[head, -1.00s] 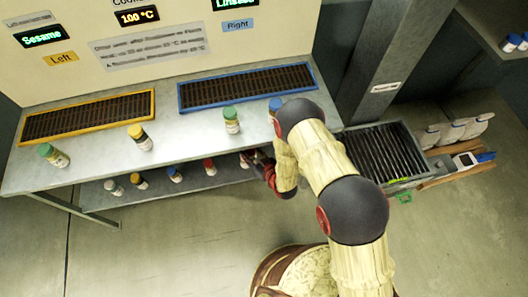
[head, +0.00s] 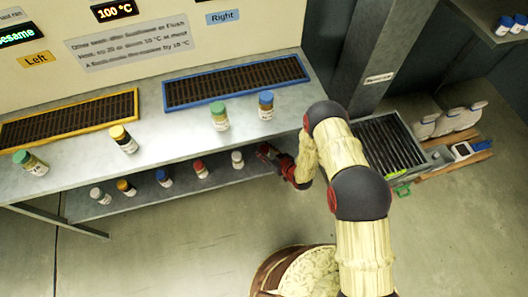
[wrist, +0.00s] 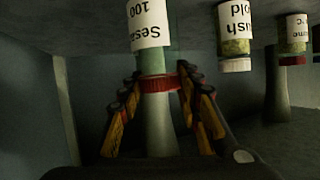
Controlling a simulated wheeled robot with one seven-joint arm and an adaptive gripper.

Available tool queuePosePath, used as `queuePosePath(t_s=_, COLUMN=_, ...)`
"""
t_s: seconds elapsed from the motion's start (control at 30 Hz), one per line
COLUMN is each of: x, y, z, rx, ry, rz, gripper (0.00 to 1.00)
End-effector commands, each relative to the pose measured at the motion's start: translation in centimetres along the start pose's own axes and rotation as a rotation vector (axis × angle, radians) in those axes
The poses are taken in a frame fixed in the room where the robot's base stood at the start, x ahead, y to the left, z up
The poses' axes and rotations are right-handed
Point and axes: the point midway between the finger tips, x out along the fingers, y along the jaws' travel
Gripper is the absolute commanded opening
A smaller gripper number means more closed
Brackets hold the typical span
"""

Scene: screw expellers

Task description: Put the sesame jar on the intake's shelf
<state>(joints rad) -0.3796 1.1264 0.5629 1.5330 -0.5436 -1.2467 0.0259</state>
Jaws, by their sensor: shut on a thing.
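My gripper (head: 267,153) is at the right end of the lower shelf, under the counter's front edge. In the wrist view my gripper (wrist: 160,82) is shut around the red lid of a jar (wrist: 151,25) whose white label shows "Sesa" and "100". This view looks upside down. The held jar's base is out of frame, so I cannot tell whether it touches the shelf. In the head view it is not clearly visible. I cannot tell for sure which surface is the intake's shelf; the metal counter (head: 150,165) carries the grates.
On the lower shelf (head: 218,180) stand a white-lidded jar (head: 237,158), a red-lidded jar (head: 200,169) and several others. The counter holds green-lidded, blue-lidded (head: 266,105) and yellow-lidded jars before yellow-framed and blue-framed grates (head: 237,83). A grey post (head: 375,50) stands right.

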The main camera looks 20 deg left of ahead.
Motion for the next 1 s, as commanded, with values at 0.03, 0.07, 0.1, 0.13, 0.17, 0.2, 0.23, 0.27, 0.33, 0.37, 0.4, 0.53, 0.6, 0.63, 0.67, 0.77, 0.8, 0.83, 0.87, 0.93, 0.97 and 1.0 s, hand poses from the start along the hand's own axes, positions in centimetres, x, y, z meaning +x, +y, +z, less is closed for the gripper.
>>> queuePosePath(t_s=0.03, x=0.41, y=0.05, z=0.95, rx=0.0, ry=0.001, rz=0.0, gripper=0.0)
queuePosePath(t_s=0.07, x=0.49, y=0.07, z=1.05, rx=-0.001, ry=0.001, rz=0.0, gripper=0.0)
queuePosePath(t_s=0.1, x=0.53, y=0.1, z=1.02, rx=-0.001, ry=0.003, rz=0.0, gripper=0.0)
queuePosePath(t_s=0.13, x=0.52, y=0.1, z=0.96, rx=-0.001, ry=0.003, rz=0.0, gripper=0.0)
queuePosePath(t_s=0.17, x=0.49, y=0.1, z=0.87, rx=-0.001, ry=0.003, rz=0.0, gripper=0.0)
queuePosePath(t_s=0.2, x=0.46, y=0.09, z=0.81, rx=-0.001, ry=0.003, rz=0.0, gripper=0.0)
queuePosePath(t_s=0.23, x=0.45, y=0.09, z=0.8, rx=-0.001, ry=0.003, rz=0.0, gripper=0.0)
queuePosePath(t_s=0.27, x=0.45, y=0.08, z=0.8, rx=-0.001, ry=0.003, rz=0.0, gripper=0.0)
queuePosePath(t_s=0.33, x=0.46, y=0.08, z=0.84, rx=-0.001, ry=0.003, rz=0.0, gripper=0.0)
queuePosePath(t_s=0.37, x=0.48, y=0.08, z=0.92, rx=-0.001, ry=0.003, rz=0.0, gripper=0.0)
queuePosePath(t_s=0.4, x=0.53, y=0.08, z=1.06, rx=-0.001, ry=0.002, rz=0.0, gripper=0.0)
queuePosePath(t_s=0.53, x=0.51, y=0.05, z=1.19, rx=0.0, ry=0.0, rz=0.0, gripper=0.39)
queuePosePath(t_s=0.6, x=0.51, y=0.05, z=1.18, rx=0.0, ry=0.001, rz=0.0, gripper=0.42)
queuePosePath(t_s=0.63, x=0.51, y=0.05, z=1.17, rx=0.0, ry=0.001, rz=0.0, gripper=0.44)
queuePosePath(t_s=0.67, x=0.51, y=0.05, z=1.17, rx=0.0, ry=0.001, rz=0.0, gripper=0.46)
queuePosePath(t_s=0.77, x=0.52, y=0.06, z=1.16, rx=0.0, ry=0.001, rz=0.0, gripper=0.52)
queuePosePath(t_s=0.8, x=0.52, y=0.06, z=1.16, rx=0.0, ry=0.001, rz=0.0, gripper=0.52)
queuePosePath(t_s=0.83, x=0.52, y=0.06, z=1.15, rx=0.0, ry=0.001, rz=0.0, gripper=0.52)
queuePosePath(t_s=0.87, x=0.52, y=0.06, z=1.15, rx=0.0, ry=0.001, rz=0.0, gripper=0.52)
queuePosePath(t_s=0.93, x=0.52, y=0.06, z=1.15, rx=0.0, ry=0.001, rz=0.0, gripper=0.52)
queuePosePath(t_s=0.97, x=0.52, y=0.06, z=1.15, rx=0.0, ry=0.001, rz=0.0, gripper=0.52)
queuePosePath(t_s=1.0, x=0.52, y=0.06, z=1.15, rx=0.0, ry=0.001, rz=0.0, gripper=0.52)
